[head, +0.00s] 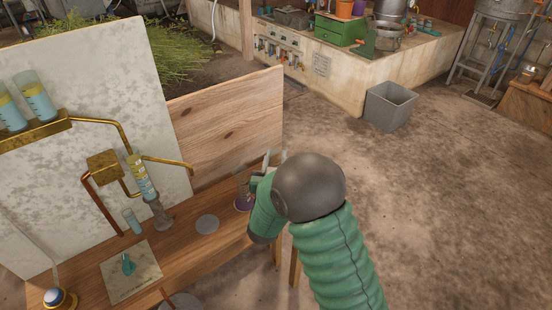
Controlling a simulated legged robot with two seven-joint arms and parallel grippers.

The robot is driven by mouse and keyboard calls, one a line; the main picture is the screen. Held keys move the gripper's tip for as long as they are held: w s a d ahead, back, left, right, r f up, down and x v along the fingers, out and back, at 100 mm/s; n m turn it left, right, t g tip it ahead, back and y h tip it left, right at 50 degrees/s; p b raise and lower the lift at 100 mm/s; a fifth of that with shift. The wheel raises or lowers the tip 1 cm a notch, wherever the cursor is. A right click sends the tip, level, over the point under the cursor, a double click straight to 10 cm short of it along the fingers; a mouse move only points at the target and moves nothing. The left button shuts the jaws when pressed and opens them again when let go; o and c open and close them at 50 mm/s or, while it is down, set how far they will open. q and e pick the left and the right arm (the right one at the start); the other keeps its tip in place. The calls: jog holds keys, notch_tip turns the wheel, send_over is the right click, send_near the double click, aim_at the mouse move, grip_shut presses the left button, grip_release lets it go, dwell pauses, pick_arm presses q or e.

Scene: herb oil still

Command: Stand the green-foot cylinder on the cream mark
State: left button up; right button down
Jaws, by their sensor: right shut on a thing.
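My right gripper (268,165) is at the right end of the wooden bench, largely hidden behind my own dark, rounded arm link. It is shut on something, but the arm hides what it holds. A clear glass vessel with purple at its bottom (243,198) shows just left of the gripper; I cannot tell whether the gripper touches it. No green foot shows clearly. A flat, pale greyish round mark (207,224) lies bare on the bench, left of the vessel. I cannot tell if it is the cream mark. My left gripper is not in view.
A clear cylinder (160,214) stands below a yellow-labelled glass tube (142,178) on brass pipes. A small teal-tinted tube (132,221) is to its left. A cream square plate (145,282) bears a teal piece (128,264). A wooden board (225,120) backs the bench.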

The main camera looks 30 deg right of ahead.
jog(key=shift+f, duration=0.15)
jog(key=c, duration=1.4)
grip_release()
jog(key=shift+d, duration=0.15)
jog(key=o, duration=0.4)
jog(key=shift+d+f, duration=0.1)
jog(key=shift+d, duration=0.1)
jog(key=shift+c, duration=0.2)
jog(key=shift+s+a+r, duration=0.15)
jog(key=shift+a+r, duration=0.1)
jog(key=shift+a, duration=0.05)
jog(key=v, duration=1.1)
jog(key=shift+s+a+p, duration=0.2)
jog(key=shift+s+p, duration=0.1)
